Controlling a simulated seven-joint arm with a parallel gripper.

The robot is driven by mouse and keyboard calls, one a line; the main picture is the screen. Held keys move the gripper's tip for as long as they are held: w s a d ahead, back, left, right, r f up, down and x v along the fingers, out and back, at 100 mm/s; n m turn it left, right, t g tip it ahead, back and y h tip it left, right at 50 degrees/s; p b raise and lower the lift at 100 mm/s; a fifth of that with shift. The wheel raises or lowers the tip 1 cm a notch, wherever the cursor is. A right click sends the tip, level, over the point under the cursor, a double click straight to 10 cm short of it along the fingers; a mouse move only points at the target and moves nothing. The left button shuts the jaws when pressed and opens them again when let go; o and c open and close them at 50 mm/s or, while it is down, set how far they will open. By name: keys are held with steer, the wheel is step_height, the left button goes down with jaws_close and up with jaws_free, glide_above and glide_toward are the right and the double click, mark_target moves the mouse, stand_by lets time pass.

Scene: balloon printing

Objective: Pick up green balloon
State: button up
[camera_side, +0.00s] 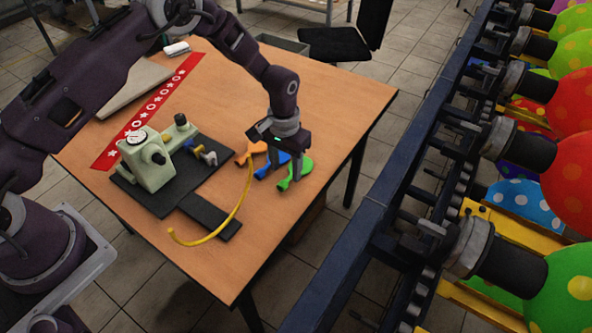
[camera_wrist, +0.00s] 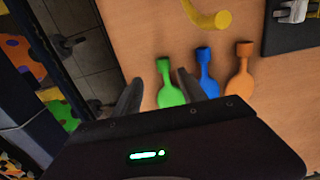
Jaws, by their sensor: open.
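The green balloon (camera_side: 296,172) lies flat on the wooden table, nearest the table's right edge in the side view. In the wrist view the green balloon (camera_wrist: 168,88) shows between the two fingers, its lower part hidden by my gripper's body. My gripper (camera_side: 286,172) is open and points down over the balloons; in the wrist view its fingertips (camera_wrist: 157,85) stand apart with nothing held. A blue balloon (camera_wrist: 207,75) lies beside the green one, close to the right finger. An orange balloon (camera_wrist: 241,88) lies further right.
A yellow curved tube (camera_side: 232,212) arches over the table near the balloons. A pale green machine (camera_side: 150,160) stands on a black base at the left. A red patterned strip (camera_side: 150,110) lies behind it. A conveyor rack with inflated balloons (camera_side: 575,100) is at the right.

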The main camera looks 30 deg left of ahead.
mark_target(283, 181)
steer(key=f, duration=0.5)
steer(key=shift+s+a+f, duration=0.1)
steer(key=shift+a+f, duration=0.2)
steer(key=shift+a, duration=0.1)
jaws_close()
